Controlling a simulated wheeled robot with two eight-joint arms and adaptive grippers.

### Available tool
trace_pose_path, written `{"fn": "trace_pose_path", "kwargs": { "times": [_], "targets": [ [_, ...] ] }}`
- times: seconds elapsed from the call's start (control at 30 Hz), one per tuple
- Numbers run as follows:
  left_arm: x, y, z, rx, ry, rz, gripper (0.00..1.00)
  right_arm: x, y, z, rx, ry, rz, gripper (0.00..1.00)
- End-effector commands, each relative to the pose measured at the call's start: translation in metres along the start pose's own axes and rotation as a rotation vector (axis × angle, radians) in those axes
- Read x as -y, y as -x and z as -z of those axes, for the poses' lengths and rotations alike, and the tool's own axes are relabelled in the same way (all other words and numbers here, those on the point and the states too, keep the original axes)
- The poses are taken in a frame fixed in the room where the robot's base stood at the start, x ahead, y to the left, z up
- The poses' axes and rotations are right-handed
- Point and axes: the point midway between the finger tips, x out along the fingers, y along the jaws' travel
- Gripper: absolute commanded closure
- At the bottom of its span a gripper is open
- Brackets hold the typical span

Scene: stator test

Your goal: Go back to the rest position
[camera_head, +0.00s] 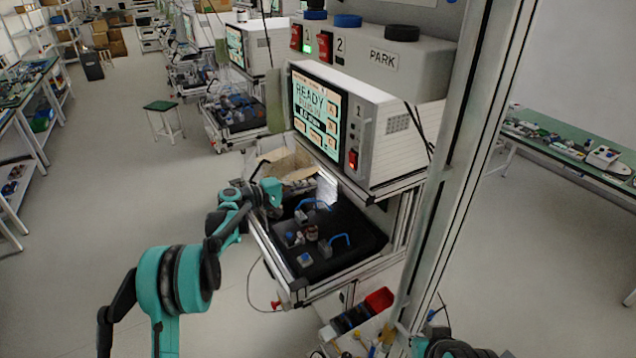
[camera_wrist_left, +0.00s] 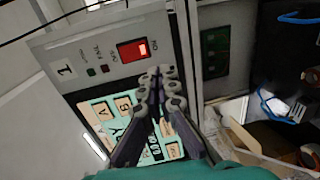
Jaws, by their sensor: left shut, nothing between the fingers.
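My left gripper (camera_head: 272,190) is at the end of the teal left arm, at the left edge of the test bench. In the left wrist view, its two dark fingers (camera_wrist_left: 160,82) are shut with nothing between them. They appear in front of the tester (camera_wrist_left: 95,60) with its red lit switch and screen, apart from it as far as I can tell. The tester (camera_head: 360,130) shows READY on its screen in the head view. Part of my right arm shows at the bottom right edge of the head view; its fingers do not show.
Below the tester, a black tray (camera_head: 345,262) holds small parts and blue-handled clamps. A cardboard box (camera_head: 285,163) lies behind my left gripper. A metal post (camera_head: 455,170) stands right of the bench. A green stool (camera_head: 163,106) stands farther back. The floor at left is clear.

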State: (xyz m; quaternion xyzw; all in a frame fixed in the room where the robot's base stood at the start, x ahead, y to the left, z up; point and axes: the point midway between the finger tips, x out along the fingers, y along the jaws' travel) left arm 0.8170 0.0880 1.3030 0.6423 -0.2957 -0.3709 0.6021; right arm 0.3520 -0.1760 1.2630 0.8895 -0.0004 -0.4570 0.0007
Motion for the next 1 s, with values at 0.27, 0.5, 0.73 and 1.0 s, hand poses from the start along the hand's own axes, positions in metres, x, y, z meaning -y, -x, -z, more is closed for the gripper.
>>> {"fn": "trace_pose_path", "kwargs": {
  "times": [0.27,0.5,0.73,1.0],
  "targets": [
    [0.001,0.002,-0.001,0.001,0.0,0.0,1.0,0.0,0.0,0.0,0.0,0.0,0.0,1.0],
    [0.002,0.004,-0.011,-0.001,-0.019,0.038,1.0,0.0,-0.008,-0.006,0.0,0.0,0.0,1.0],
    [0.02,0.028,-0.072,-0.017,-0.138,0.253,1.0,0.0,-0.044,-0.032,0.0,0.0,0.0,1.0],
    [0.069,0.092,-0.165,-0.041,-0.329,0.544,1.0,0.0,-0.086,-0.062,0.0,0.0,0.0,1.0]
  ]
}}
